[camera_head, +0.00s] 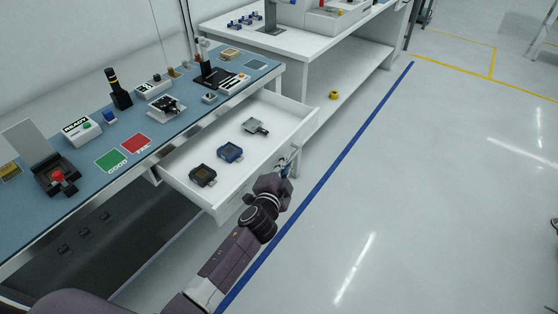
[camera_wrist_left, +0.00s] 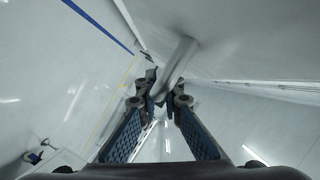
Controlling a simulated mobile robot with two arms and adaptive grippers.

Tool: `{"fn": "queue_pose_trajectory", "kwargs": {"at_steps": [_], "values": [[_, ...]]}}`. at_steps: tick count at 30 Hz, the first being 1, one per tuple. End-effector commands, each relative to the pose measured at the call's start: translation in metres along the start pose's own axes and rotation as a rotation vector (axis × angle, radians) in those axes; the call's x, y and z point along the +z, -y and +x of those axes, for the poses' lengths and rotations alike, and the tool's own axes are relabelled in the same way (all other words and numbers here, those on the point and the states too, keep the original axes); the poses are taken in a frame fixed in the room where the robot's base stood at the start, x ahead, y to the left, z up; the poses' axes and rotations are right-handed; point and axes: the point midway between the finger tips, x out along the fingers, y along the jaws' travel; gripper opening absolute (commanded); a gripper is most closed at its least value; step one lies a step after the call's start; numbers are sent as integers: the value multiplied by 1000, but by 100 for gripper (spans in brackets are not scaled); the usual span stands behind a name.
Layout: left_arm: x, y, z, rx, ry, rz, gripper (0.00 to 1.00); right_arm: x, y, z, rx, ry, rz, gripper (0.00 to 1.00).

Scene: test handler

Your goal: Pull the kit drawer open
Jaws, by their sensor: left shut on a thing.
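The white kit drawer (camera_head: 284,116) stands pulled out from under the blue-topped bench in the head view. Inside it lie a dark square part (camera_head: 202,176), a blue-framed part (camera_head: 230,152) and a grey part (camera_head: 255,126). My left gripper (camera_head: 286,168) is at the right part of the drawer front, outside it. In the left wrist view my left gripper (camera_wrist_left: 165,98) is shut on the pale bar handle (camera_wrist_left: 179,62) of the drawer. In the head view the gripper mostly hides the handle. My right gripper is not in view.
The blue bench top (camera_head: 150,128) holds a READY box (camera_head: 80,130), a red button unit (camera_head: 57,174), and green (camera_head: 111,159) and red (camera_head: 136,143) pads. A white shelf table (camera_head: 330,85) stands behind the drawer.

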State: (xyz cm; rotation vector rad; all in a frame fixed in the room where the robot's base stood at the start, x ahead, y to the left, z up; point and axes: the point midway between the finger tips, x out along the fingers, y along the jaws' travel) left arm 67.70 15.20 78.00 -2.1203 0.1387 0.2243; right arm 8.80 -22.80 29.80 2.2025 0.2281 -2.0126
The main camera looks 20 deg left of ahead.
Motion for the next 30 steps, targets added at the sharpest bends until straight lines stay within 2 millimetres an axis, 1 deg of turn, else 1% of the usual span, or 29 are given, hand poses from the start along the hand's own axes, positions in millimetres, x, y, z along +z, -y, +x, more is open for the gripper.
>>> {"fn": "queue_pose_trajectory", "kwargs": {"at_steps": [1, 5, 19, 20, 21, 27, 30], "values": [[-2, -4, -2, 2, 2, -2, 0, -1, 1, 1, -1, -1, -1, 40], [-6, -7, -3, 2, 2, -1, 0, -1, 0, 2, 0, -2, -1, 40], [-8, -8, -4, 1, 3, 0, 0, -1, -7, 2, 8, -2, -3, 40], [-8, -8, -4, 1, 3, 0, 9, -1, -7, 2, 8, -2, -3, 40], [-8, -8, -4, 1, 3, 0, 13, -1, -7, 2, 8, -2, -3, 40], [-8, -7, -4, 1, 2, 0, 14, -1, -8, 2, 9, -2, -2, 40], [-9, -7, -4, 0, 1, 0, 14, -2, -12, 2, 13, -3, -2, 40]]}}
